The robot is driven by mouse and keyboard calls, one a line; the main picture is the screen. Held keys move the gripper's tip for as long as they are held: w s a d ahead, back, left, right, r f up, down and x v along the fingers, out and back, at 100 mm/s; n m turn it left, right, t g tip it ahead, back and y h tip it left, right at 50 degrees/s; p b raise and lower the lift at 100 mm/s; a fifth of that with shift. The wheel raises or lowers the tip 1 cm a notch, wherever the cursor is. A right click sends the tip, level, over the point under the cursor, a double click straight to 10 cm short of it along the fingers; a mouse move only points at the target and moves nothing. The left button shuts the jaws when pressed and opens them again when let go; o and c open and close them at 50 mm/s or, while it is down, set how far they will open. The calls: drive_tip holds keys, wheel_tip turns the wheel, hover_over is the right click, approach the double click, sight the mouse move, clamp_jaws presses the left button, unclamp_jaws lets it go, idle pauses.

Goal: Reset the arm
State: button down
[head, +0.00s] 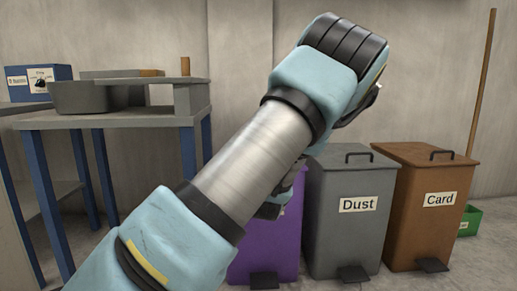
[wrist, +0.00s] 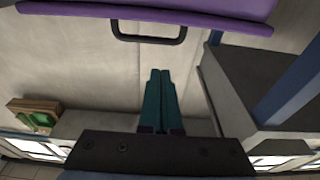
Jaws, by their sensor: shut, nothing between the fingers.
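My arm reaches up across the middle of the head view, bent at a raised joint. My gripper (wrist: 160,74) shows in the wrist view as two dark teal fingers lying side by side, shut and empty. The fingers point toward a pale wall, below the dark handle of a purple lid. In the head view the fingers are hidden behind my arm.
A purple bin (head: 268,246), a grey bin labelled Dust (head: 345,225) and a brown bin labelled Card (head: 428,225) stand along the wall. A blue-legged table (head: 115,120) with grey trays is at left. A green box (head: 470,220) and a pole (head: 482,80) are at right.

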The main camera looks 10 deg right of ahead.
drive_tip(key=s+a+f+n+g+y+p, duration=0.2)
drive_tip(key=a+f+g, duration=0.2)
drive_tip(key=a, duration=0.3)
drive_tip(key=s+a+f+n+g+y+p, duration=0.1)
drive_tip(key=s+a+f+g+y+p, duration=0.1)
drive_tip(key=a+f+g+p, duration=0.3)
drive_tip(key=s+a+r+m+g+p, duration=0.1)
drive_tip(key=s+a+r+g, duration=0.35)
drive_tip(key=s+a, duration=0.4)
drive_tip(key=s+a+r+m+g+p, duration=0.15)
drive_tip(key=s+a+r+g, duration=0.35)
drive_tip(key=s, duration=0.7)
wheel_tip(320, 180, up, 37)
drive_tip(key=a+p, duration=0.1)
drive_tip(key=p, duration=3.6)
drive_tip(key=shift+f+p, duration=0.15)
drive_tip(key=shift+p, duration=0.2)
